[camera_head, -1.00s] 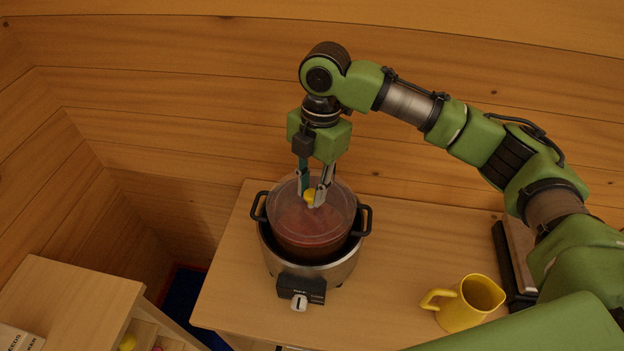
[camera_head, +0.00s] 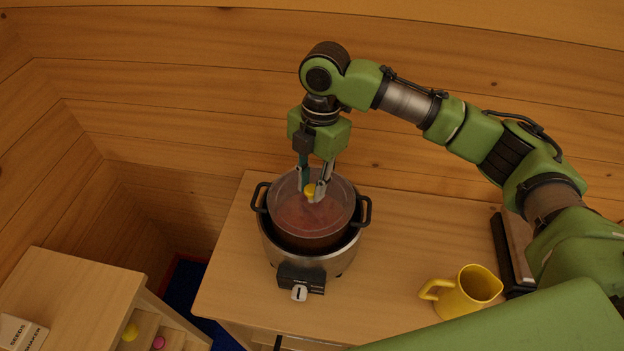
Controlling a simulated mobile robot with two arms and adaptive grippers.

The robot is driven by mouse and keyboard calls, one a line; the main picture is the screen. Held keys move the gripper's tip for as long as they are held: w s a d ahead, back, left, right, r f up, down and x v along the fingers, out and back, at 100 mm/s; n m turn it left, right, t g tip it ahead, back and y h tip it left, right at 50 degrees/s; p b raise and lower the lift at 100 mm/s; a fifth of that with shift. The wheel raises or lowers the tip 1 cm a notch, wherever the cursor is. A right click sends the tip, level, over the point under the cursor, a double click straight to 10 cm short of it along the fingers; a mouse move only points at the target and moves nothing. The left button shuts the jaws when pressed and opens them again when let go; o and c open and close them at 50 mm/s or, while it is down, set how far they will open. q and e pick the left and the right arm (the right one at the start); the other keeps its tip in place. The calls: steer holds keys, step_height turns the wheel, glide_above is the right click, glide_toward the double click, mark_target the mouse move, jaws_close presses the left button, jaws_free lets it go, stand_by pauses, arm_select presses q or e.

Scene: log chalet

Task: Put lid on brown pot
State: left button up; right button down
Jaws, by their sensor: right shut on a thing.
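The pot (camera_head: 318,252) is a silver cooker with a dark inner rim, black side handles and a black control box on its front. It stands on the wooden table, with reddish-brown contents showing inside. My right gripper (camera_head: 314,196) points down from above and is shut on the lid's knob. My left gripper is not in view.
A yellow jug (camera_head: 464,292) stands on the table (camera_head: 400,240) to the right. A dark-framed object (camera_head: 512,250) is behind it, near my right arm. A low wooden shelf unit (camera_head: 75,295) is at the lower left. The log wall is close behind.

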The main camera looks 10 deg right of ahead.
steer(key=c, duration=1.7)
jaws_free()
steer(key=o, duration=0.5)
steer(key=shift+c, duration=0.2)
steer(key=shift+r+p, duration=0.55)
steer(key=shift+r, duration=2.95)
steer(key=shift+s+f, duration=0.1)
